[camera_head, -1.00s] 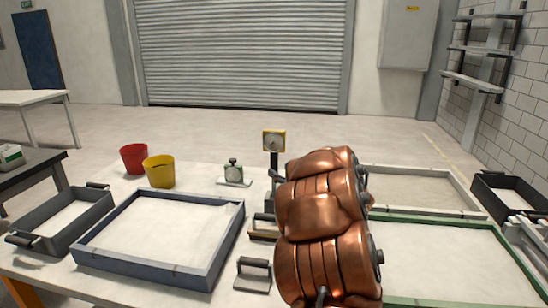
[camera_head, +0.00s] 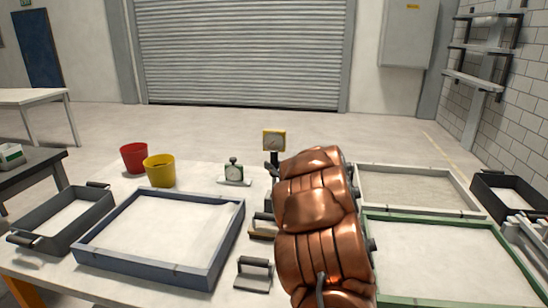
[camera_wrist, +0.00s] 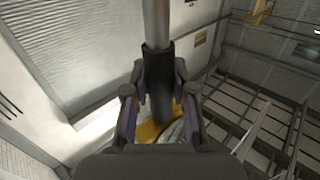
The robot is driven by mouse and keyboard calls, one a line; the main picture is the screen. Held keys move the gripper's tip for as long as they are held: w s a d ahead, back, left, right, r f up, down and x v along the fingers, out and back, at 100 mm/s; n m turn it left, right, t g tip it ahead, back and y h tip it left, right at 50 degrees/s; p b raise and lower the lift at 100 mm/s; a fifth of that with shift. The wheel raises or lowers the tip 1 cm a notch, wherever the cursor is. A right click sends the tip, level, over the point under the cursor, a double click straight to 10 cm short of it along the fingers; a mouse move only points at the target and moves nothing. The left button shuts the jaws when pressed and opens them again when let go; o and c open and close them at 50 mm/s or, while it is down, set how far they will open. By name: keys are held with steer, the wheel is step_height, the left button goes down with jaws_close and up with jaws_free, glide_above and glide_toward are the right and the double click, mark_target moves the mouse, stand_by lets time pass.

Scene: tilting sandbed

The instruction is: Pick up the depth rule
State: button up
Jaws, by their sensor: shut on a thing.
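In the wrist view my gripper (camera_wrist: 160,88) is shut around the dark sleeve of a rod, which I take to be the depth rule (camera_wrist: 157,22). Its bare grey metal shaft runs out of the top of the picture. The lower end of the sleeve passes between the fingers, and what lies below is partly hidden by my gripper. In the head view my copper-coloured arm covers the gripper and the held rod, so I cannot tell how high it is above the table.
A blue-grey tray (camera_head: 226,254) lies left, a green-rimmed tray (camera_head: 440,216) and pale tray (camera_head: 410,167) right. Between them are a handled float (camera_head: 254,275), a small dial instrument (camera_head: 234,172) and a yellow-framed gauge (camera_head: 274,140). Red (camera_head: 134,158) and yellow buckets (camera_head: 159,171) stand back left.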

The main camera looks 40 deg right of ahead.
mark_target(277, 140)
steer(key=shift+c, duration=0.9)
step_height(277, 140, up, 10)
steer(key=shift+f, duration=0.2)
step_height(277, 140, up, 11)
steer(key=p, duration=1.1)
steer(key=shift+f, duration=0.3)
